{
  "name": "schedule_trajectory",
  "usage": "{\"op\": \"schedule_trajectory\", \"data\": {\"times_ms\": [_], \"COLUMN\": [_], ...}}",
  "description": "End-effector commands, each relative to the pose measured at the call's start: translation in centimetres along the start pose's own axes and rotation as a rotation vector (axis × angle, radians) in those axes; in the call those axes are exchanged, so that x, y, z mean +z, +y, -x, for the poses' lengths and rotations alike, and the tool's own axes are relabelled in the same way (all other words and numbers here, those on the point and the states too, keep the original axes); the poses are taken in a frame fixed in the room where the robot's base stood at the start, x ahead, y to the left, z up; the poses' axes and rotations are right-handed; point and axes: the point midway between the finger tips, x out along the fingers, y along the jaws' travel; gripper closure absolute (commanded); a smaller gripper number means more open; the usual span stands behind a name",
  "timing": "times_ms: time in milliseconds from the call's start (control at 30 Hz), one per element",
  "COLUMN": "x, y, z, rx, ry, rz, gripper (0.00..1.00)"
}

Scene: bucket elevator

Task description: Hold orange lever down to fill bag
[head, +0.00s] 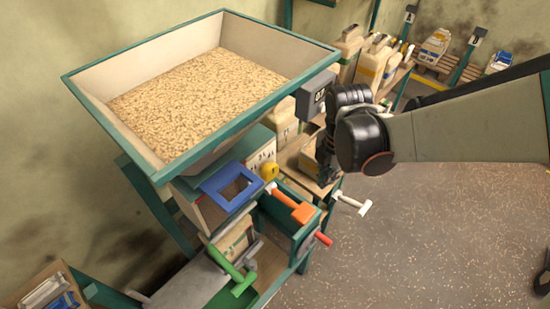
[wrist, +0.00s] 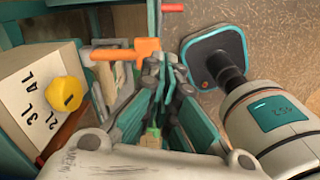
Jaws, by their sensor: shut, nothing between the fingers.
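The orange lever (head: 293,205) sticks out to the right from the machine below the hopper, over a green-sided bin. In the wrist view the orange lever (wrist: 126,52) lies just left of my fingertips, with its thick end close to them. My gripper (head: 325,178) hangs above and to the right of the lever in the head view. In the wrist view my gripper (wrist: 170,65) is shut with nothing in it; I cannot tell whether it touches the lever. A beige printed bag or box (head: 234,240) sits under the blue frame, partly hidden.
A hopper (head: 90,92) full of pellets stands above. A yellow knob (head: 269,171), blue frame (head: 222,199), white lever (head: 350,203), red handle (head: 323,238) and green lever (head: 234,273) crowd the machine. Open floor (head: 400,240) lies to the right. Jugs (head: 372,66) stand behind.

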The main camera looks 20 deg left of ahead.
Motion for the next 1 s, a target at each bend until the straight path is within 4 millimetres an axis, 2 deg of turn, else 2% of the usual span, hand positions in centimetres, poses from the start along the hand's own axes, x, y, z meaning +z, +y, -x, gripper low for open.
{"op": "schedule_trajectory", "data": {"times_ms": [33,100,233,667,767,1000], "x": [-2.6,-4.1,-5.7,-6.0,-6.0,-6.0], "y": [0.4,1.0,1.5,1.6,1.6,1.5], "z": [0.1,-0.2,-0.5,-0.9,-1.8,-5.7], "rx": [-0.007,-0.015,-0.023,-0.025,-0.025,-0.025], "ry": [0.004,0.009,0.014,0.015,0.015,0.015], "rz": [0.089,0.169,0.248,0.263,0.263,0.262], "gripper": [1.0,1.0,1.0,1.0,1.0,1.0]}}
